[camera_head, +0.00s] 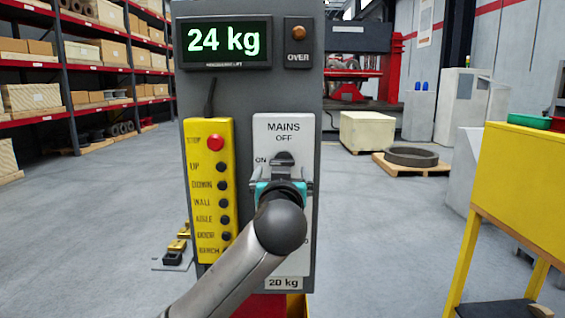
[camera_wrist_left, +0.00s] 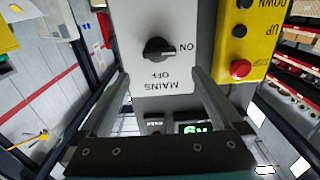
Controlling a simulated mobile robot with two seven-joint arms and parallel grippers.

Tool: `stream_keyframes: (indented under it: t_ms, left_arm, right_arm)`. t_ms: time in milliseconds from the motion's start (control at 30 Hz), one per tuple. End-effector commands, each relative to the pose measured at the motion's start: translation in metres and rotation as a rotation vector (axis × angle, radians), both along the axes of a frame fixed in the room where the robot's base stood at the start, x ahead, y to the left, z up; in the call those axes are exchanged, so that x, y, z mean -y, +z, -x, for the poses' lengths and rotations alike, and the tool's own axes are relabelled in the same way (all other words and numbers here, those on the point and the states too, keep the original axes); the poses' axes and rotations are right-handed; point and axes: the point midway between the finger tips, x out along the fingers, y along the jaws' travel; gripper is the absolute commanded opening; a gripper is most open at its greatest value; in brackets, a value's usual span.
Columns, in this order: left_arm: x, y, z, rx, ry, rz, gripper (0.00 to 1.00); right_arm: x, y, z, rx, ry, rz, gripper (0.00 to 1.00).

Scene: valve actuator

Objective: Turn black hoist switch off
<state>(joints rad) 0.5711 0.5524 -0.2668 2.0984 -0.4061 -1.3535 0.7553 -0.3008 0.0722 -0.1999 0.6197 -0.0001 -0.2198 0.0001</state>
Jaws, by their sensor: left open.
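The black hoist switch (camera_wrist_left: 158,49) is a rotary knob on a pale MAINS plate (camera_wrist_left: 150,15), which also shows in the head view (camera_head: 284,127). In the wrist view, which is upside down, the knob's light pointer mark lies sideways toward the ON label; OFF is at a right angle to it. My left gripper (camera_wrist_left: 160,74) is open, its two fingers apart on either side of the knob's line and pointing at the plate. I cannot tell how far the fingertips are from it. In the head view my left arm hides the plate's lower part. My right gripper is out of view.
A yellow button panel (camera_head: 208,190) with a red STOP button (camera_head: 215,143) stands close left of the plate. Above are a 24 kg display (camera_head: 224,42) and an OVER lamp (camera_head: 298,33). A yellow table (camera_head: 520,170) stands at the right, with open floor between.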

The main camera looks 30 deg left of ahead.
Motion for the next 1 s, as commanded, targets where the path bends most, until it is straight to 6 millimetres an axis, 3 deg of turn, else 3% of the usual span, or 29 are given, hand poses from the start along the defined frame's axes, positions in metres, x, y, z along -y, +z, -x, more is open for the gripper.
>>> stream_keyframes:
  t_ms: [500,1000]
  left_arm:
    - [-0.038,0.001,-0.061,-0.001,0.002,0.001,1.00]
    - [-0.045,0.000,-0.073,0.001,0.000,0.001,1.00]
  right_arm:
    - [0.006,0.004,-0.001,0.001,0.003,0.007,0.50]
    - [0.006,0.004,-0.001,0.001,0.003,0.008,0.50]
